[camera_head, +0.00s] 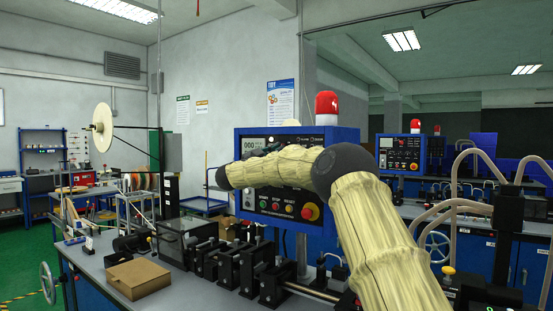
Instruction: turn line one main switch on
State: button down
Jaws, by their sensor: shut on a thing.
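The nearest blue control box (355,134) stands behind the line's bench, with a red beacon (327,106) on top. I cannot tell which control is the main switch. My cloth-covered arm crosses in front of the box and hides the middle of its face. My forearm ends near the box's left edge. My gripper cannot be made out there, nor can what it touches.
Black roller stands (236,265) line the grey bench, with a cardboard box (138,278) at its front left. A large cream reel (102,127) stands at left. A second blue control box (401,153) stands behind at right. Green floor (40,250) is open at far left.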

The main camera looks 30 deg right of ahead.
jog(key=shift+r+m+g+b, duration=0.2)
jog(key=shift+m+g, duration=0.3)
jog(key=shift+m, duration=0.5)
jog(key=shift+r+m+g+b, duration=0.2)
jog(key=shift+m+g, duration=0.3)
jog(key=shift+m, duration=0.5)
jog(key=c, duration=1.6)
grip_release()
jog(key=shift+w, duration=0.1)
jog(key=shift+o, duration=0.4)
jog(key=shift+d+f, duration=0.1)
jog(key=shift+f, duration=0.15)
